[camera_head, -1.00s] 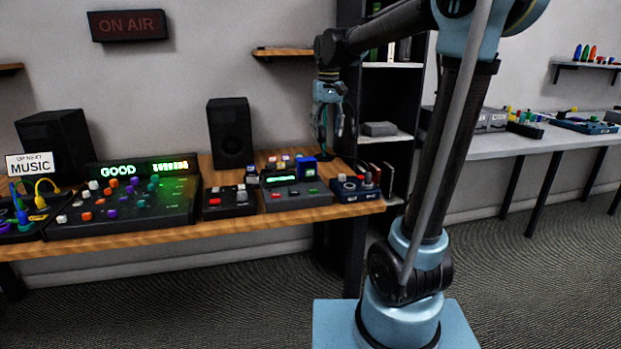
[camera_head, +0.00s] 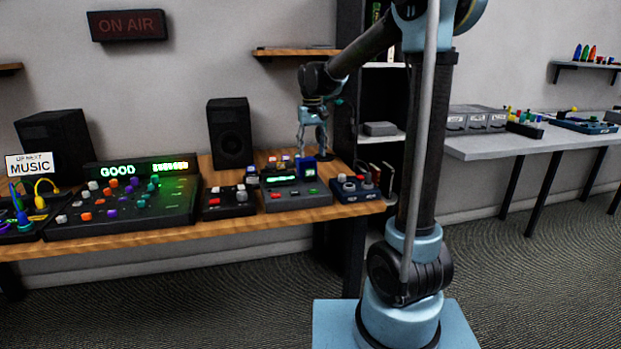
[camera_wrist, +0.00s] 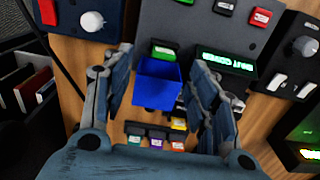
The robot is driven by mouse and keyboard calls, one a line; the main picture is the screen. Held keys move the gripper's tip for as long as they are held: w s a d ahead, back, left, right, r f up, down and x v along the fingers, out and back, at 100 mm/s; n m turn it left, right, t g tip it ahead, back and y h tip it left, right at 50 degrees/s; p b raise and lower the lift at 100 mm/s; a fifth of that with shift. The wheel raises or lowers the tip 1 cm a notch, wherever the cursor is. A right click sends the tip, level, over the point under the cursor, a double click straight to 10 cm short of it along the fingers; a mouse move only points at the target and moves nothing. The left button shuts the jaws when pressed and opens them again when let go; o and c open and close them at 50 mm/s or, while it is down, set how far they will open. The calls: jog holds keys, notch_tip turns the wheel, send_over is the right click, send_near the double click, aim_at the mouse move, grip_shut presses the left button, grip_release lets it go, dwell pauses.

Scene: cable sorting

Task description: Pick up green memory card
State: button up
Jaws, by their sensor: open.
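My gripper (camera_head: 311,153) is open above the back of the wooden desk, near the blue box. In the wrist view its fingers (camera_wrist: 163,65) stand either side of the blue box (camera_wrist: 158,86), with nothing visibly gripped. The blue box also shows in the head view (camera_head: 307,172).
The grey device (camera_head: 290,190) with a lit green screen sits between two dark control boxes (camera_head: 228,203) (camera_head: 355,190). A black speaker (camera_head: 230,134) stands behind, left of my gripper. A dark shelf unit (camera_head: 345,100) is close on the right. A wall shelf (camera_head: 295,52) hangs above.

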aim_at(310, 175)
jog(key=shift+s+a+f, duration=0.1)
jog(key=shift+a+f, duration=0.05)
jog(key=shift+f, duration=1.75)
jog(key=shift+s+a+f, duration=0.1)
jog(key=shift+f, duration=1.8)
jog(key=c, duration=0.9)
